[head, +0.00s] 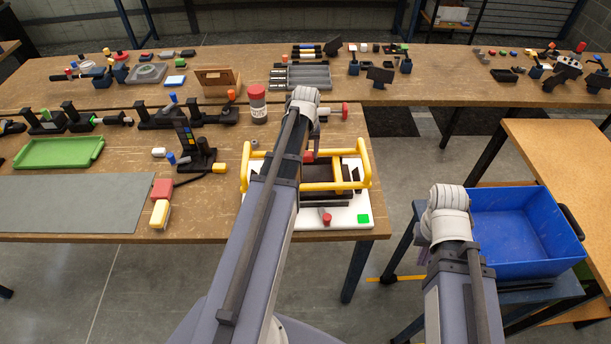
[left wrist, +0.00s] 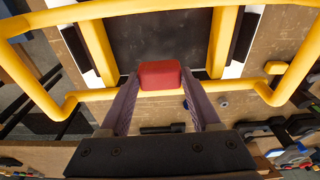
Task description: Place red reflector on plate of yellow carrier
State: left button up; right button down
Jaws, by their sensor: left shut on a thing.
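The red reflector (left wrist: 160,74) is a small red block between the two purple fingers of my left gripper (left wrist: 160,84), which is shut on it. In the head view the red reflector (head: 308,157) shows small at the rear bar of the yellow carrier (head: 365,160). The carrier is a yellow tube frame around a dark plate (left wrist: 146,36), standing on a white board (head: 345,217). In the left wrist view the reflector overlaps the carrier's near bar and the dark plate's edge; I cannot tell whether it touches. My right gripper (head: 424,257) is mostly hidden behind its wrist.
A small red cylinder (head: 326,218) and a green square (head: 364,218) are on the white board. A red-capped bottle (head: 257,104) stands behind the carrier. A black tool stand (head: 190,150) is left of it. A blue bin (head: 520,230) stands at right, near my right arm.

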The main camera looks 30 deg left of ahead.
aim_at(305, 179)
pick_arm(q)
jog(key=shift+f+b, duration=5)
jog(key=shift+f, duration=0.05)
jog(key=shift+f, duration=0.2)
jog(key=o, duration=1.5)
jog(key=shift+r, duration=0.1)
jog(key=r+p, duration=0.4)
jog(key=s+r+p, duration=0.1)
jog(key=r+p, duration=0.7)
jog(key=shift+s+d+r, duration=0.15)
jog(key=shift+d, duration=0.25)
